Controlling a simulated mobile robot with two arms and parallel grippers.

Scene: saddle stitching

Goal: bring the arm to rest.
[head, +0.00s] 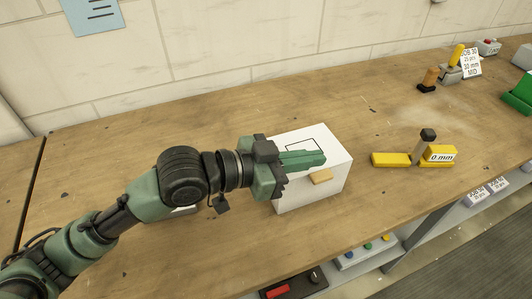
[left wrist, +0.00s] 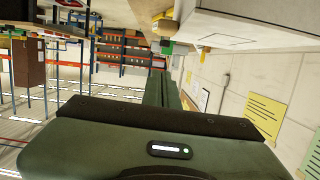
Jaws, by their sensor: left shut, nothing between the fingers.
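My left gripper (head: 302,160) is shut and empty, its green fingers together. In the head view it reaches in from the left and hangs over the top of a white box (head: 318,190) on the wooden bench; I cannot tell whether it touches the box. In the left wrist view the shut fingers (left wrist: 162,90) point away from the camera. My right gripper is not in view.
The wooden bench (head: 235,235) has free room left of the box. Yellow blocks (head: 390,160), one marked 0 mm, lie to the right with a dark-topped post (head: 428,135). A job card (head: 471,62) and a green object (head: 520,92) stand farther right. A wall is behind.

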